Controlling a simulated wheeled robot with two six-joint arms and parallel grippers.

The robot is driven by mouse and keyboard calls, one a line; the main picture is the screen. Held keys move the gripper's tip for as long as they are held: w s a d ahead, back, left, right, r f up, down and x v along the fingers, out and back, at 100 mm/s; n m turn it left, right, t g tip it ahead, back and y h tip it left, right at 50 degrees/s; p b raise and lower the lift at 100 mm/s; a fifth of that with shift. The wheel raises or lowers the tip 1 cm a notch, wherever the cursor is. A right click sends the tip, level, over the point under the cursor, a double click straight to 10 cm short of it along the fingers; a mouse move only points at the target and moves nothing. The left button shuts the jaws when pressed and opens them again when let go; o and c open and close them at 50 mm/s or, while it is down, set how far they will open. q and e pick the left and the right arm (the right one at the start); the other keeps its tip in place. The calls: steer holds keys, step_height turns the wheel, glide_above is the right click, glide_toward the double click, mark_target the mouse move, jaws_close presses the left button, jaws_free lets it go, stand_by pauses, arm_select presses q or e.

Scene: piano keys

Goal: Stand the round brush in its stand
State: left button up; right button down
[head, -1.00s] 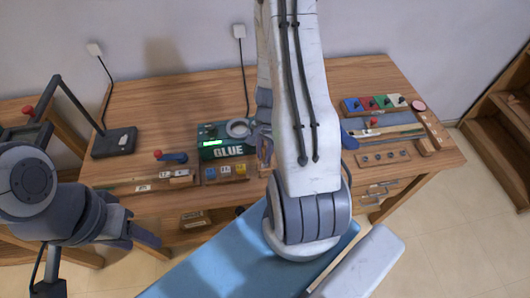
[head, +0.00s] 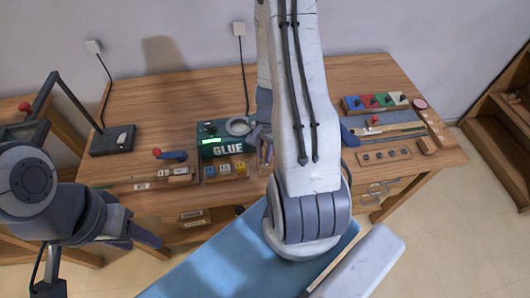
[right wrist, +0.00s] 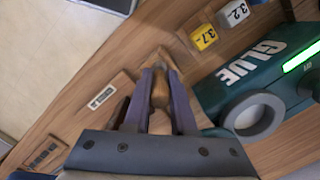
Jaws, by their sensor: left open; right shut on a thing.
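My right gripper (right wrist: 160,92) is shut on a slim brown wooden piece (right wrist: 160,90), which looks like the round brush's handle. It is over the front of the desk, beside the green glue machine. The piece's lower end is hidden by the gripper, and I see no bristles. In the head view my right arm covers most of this spot. I cannot make out the brush stand for certain. My left gripper (head: 140,236) is open and empty, low in front of the desk's left part.
The green glue machine (head: 226,139) has a grey ring (right wrist: 254,114) close to the right gripper. Numbered blocks, one yellow (right wrist: 203,38), stand nearby. A coloured block rack (head: 376,103) and a drilled wooden strip (head: 384,155) lie at right. The desk's back left (head: 185,95) is clear.

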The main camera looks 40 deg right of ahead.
steer(key=shift+f+b, duration=0.35)
steer(key=shift+f, duration=0.05)
stand_by(0.6)
steer(key=c, duration=0.7)
jaws_free()
steer(key=shift+o, duration=0.5)
steer(key=o, duration=0.3)
steer(key=shift+o, duration=0.2)
steer(key=shift+r, duration=0.15)
steer(key=shift+r+p, duration=3.4)
